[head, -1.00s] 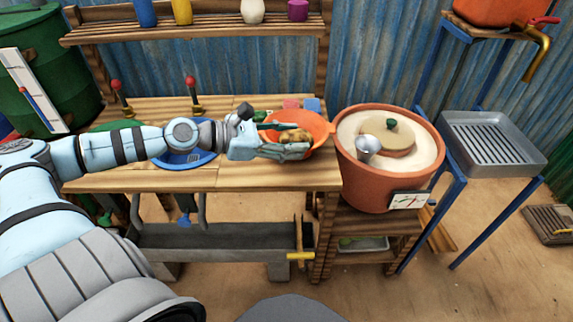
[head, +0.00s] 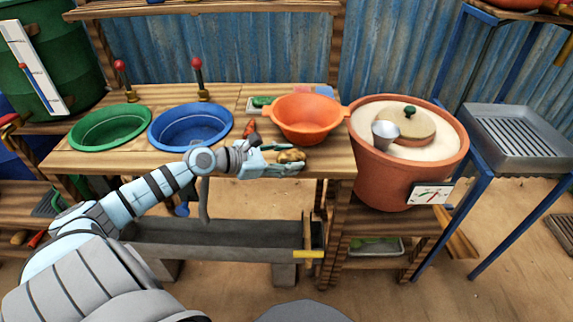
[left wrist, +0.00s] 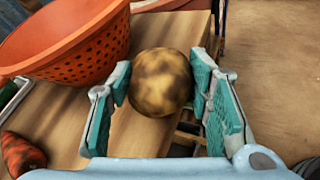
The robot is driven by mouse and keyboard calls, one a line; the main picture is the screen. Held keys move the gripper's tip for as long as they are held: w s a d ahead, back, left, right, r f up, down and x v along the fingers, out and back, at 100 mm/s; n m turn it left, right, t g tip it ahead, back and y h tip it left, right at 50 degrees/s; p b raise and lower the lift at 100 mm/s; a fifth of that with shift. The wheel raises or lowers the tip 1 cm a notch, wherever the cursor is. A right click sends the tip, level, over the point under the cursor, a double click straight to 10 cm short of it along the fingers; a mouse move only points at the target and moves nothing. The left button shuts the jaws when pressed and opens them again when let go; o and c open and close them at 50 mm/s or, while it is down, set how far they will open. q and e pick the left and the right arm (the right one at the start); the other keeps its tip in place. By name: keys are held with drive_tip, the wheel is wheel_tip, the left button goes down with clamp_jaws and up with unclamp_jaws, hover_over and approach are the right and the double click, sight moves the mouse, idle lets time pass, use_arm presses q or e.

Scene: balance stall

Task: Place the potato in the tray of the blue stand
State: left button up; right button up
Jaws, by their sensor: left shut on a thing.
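The potato (head: 293,155), yellow-brown with dark patches, is held in my left gripper (head: 284,161) above the front right edge of the wooden bench. In the left wrist view the potato (left wrist: 161,82) sits between the two teal-padded fingers, which are shut on it. The blue stand (head: 481,228) is at the right, beyond the clay pot. Its ribbed grey metal tray (head: 508,158) looks empty. My right gripper is not in view.
An orange colander (head: 306,122) stands just behind the potato, with an orange-brown carrot-like vegetable (head: 249,131) to its left. The large clay pot (head: 378,160), with lid and metal cup (head: 385,133), stands between gripper and tray. Blue basin (head: 190,146) and green basin (head: 110,146) are left.

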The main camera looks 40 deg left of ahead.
use_arm(q)
drive_tip(key=shift+f, duration=0.25)
drive_tip(key=shift+f, duration=0.1)
drive_tip(key=o, duration=1.2)
